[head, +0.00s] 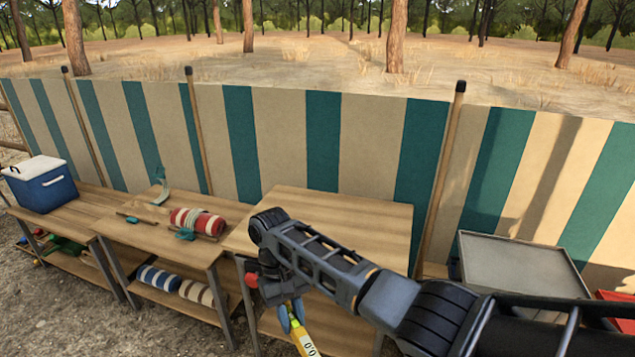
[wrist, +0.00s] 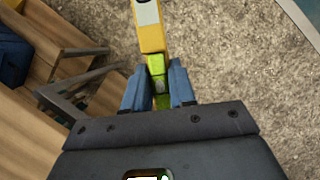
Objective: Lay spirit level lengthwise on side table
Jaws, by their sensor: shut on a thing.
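The spirit level (head: 304,342) is yellow with a pale label, and the bottom of the head view cuts it off. It also shows in the wrist view (wrist: 151,38), with a green section between the blue fingers. My gripper (head: 291,317) is shut on the level and holds it over the gravel, in front of the tables. In the wrist view my gripper (wrist: 159,90) grips it near one end, and the far end runs out of the frame. A bare wooden table (head: 365,222) stands behind my arm, which hides part of its top.
A middle table (head: 150,233) carries a red-and-white roll (head: 197,221) and tools, with more rolls below. A blue cooler (head: 40,183) stands on the left table (head: 75,212). A grey-topped box (head: 515,265) is at right. A striped windbreak (head: 272,135) runs behind.

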